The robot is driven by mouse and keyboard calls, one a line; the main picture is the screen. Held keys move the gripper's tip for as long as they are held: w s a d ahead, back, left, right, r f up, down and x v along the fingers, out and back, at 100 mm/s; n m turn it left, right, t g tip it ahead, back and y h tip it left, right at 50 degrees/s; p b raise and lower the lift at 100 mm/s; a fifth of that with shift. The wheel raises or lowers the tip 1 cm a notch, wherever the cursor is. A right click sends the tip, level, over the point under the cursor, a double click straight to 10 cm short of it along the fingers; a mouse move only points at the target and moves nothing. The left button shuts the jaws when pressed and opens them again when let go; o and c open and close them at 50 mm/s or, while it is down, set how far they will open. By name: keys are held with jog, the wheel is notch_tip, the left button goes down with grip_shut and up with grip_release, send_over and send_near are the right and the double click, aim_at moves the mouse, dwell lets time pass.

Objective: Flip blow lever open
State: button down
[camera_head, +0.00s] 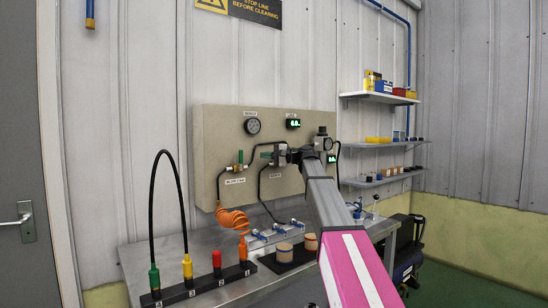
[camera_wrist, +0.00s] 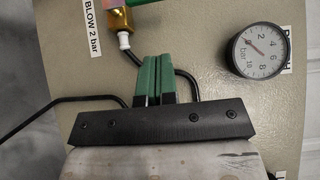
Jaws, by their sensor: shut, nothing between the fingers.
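The blow lever (camera_head: 240,157) is a green handle on a small brass valve (camera_wrist: 124,20) on the beige panel. In the wrist view, a bit of the green lever (camera_wrist: 144,2) shows at the top edge, and most of it is cut off. The label "BLOW 2 bar" (camera_wrist: 92,28) is beside the valve. My gripper (camera_head: 264,155) is to the right of the valve in the head view, in front of the panel and apart from the lever. Its green fingers (camera_wrist: 153,60) are together and empty. Whether the lever is open or closed is hard to tell.
A round gauge (camera_wrist: 262,50) and a digital display (camera_head: 292,123) are on the panel (camera_head: 215,125). Black hoses run across it. An orange coiled hose (camera_head: 232,220) hangs below the valve over the metal bench (camera_head: 135,262). Colored fittings (camera_head: 187,267) stand at the front left.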

aim_at(241, 157)
jog(key=s+a, duration=0.1)
jog(key=a, duration=0.5)
jog(key=shift+s+a, duration=0.25)
jog(key=shift+s, duration=0.1)
